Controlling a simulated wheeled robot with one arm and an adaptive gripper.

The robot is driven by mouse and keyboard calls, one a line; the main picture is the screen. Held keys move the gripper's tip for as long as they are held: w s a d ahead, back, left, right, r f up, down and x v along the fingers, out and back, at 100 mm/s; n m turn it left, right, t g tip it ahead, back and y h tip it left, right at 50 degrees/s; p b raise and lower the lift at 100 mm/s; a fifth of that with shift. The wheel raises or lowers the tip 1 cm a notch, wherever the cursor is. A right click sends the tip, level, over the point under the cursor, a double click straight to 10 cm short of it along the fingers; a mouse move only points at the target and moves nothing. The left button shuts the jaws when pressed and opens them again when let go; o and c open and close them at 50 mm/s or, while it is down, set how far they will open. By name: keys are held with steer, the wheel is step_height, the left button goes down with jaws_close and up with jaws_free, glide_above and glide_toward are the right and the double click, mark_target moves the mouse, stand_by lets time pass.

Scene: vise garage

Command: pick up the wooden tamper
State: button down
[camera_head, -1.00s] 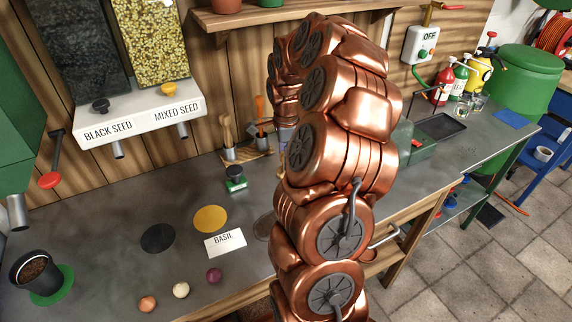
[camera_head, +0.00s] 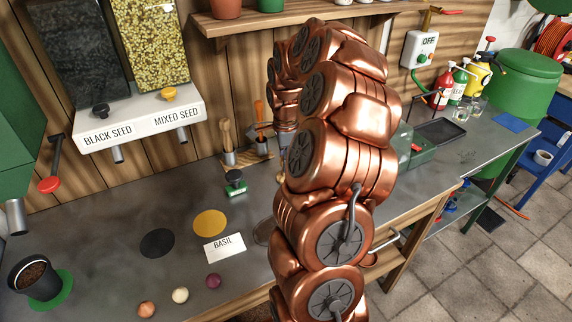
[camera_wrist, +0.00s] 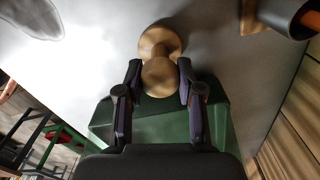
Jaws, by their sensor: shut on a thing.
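The wooden tamper shows in the wrist view as a pale turned piece with a rounded knob (camera_wrist: 159,76) close to the camera and a wider round part beyond it. My gripper (camera_wrist: 159,70) has one dark finger on each side of the knob and is shut on it. The tamper is over or on the grey bench top; I cannot tell whether its far end touches the surface. In the head view my copper-coloured arm hides most of the gripper and the tamper.
A green box (camera_wrist: 160,125) lies beneath the fingers in the wrist view. A tool holder (camera_head: 246,155) with upright handles stands by the wall. A green-topped stamp (camera_head: 236,184) and a BASIL card (camera_head: 225,247) are on the bench. The left front bench has bare patches.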

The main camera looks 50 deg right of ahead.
steer(key=shift+r+b, duration=0.7)
steer(key=shift+r, duration=0.75)
steer(key=shift+s+r, duration=0.15)
steer(key=shift+r, duration=0.05)
steer(key=s+a+r+b, duration=0.1)
steer(key=s+a+b, duration=0.3)
steer(key=s+a, duration=0.5)
steer(key=s, duration=0.4)
steer(key=shift+r, duration=0.3)
steer(key=c, duration=1.3)
jaws_free()
steer(key=c, duration=0.4)
steer(key=shift+c, duration=0.2)
